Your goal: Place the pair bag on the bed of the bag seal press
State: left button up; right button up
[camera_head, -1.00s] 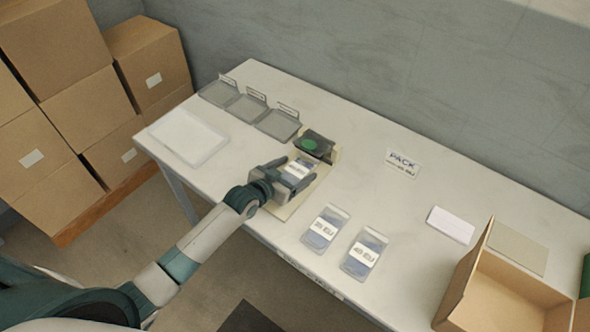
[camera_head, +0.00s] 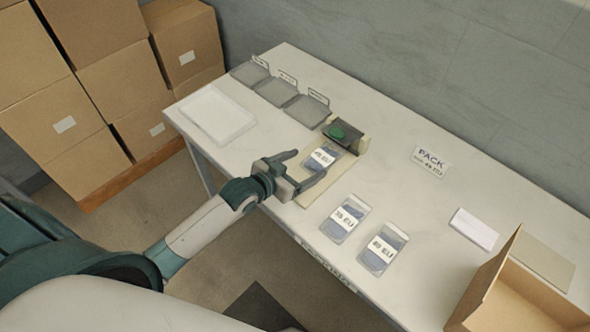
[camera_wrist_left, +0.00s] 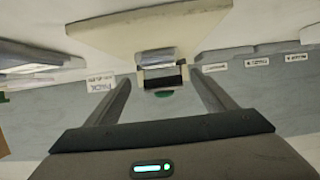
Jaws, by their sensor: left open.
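The bag seal press (camera_head: 347,143) stands near the middle of the table, with a dark head, a green button and a pale bed (camera_head: 316,189). A pair bag (camera_head: 322,156) with a white label lies on the bed, its far end by the press head. My left gripper (camera_head: 307,165) is open at the near side of the bag, with its fingers apart. In the left wrist view the bed (camera_wrist_left: 150,28) and the bag's end (camera_wrist_left: 156,56) at the dark press head (camera_wrist_left: 163,76) show beyond the open fingers. My right gripper is not in view.
Two more labelled bags (camera_head: 345,219) (camera_head: 383,249) lie on the table to the right of the press. Grey trays (camera_head: 276,92) and a white tray (camera_head: 213,115) are at the left. A PACK sign (camera_head: 431,161), a white block (camera_head: 474,229) and an open carton (camera_head: 510,285) are at the right.

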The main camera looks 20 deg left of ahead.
pick_arm(q)
jog(key=v, duration=0.2)
jog(key=shift+s+a+r, duration=0.1)
jog(key=shift+s, duration=0.2)
jog(key=shift+s+a+r, duration=0.25)
jog(key=shift+s+r, duration=0.1)
jog(key=shift+s, duration=0.2)
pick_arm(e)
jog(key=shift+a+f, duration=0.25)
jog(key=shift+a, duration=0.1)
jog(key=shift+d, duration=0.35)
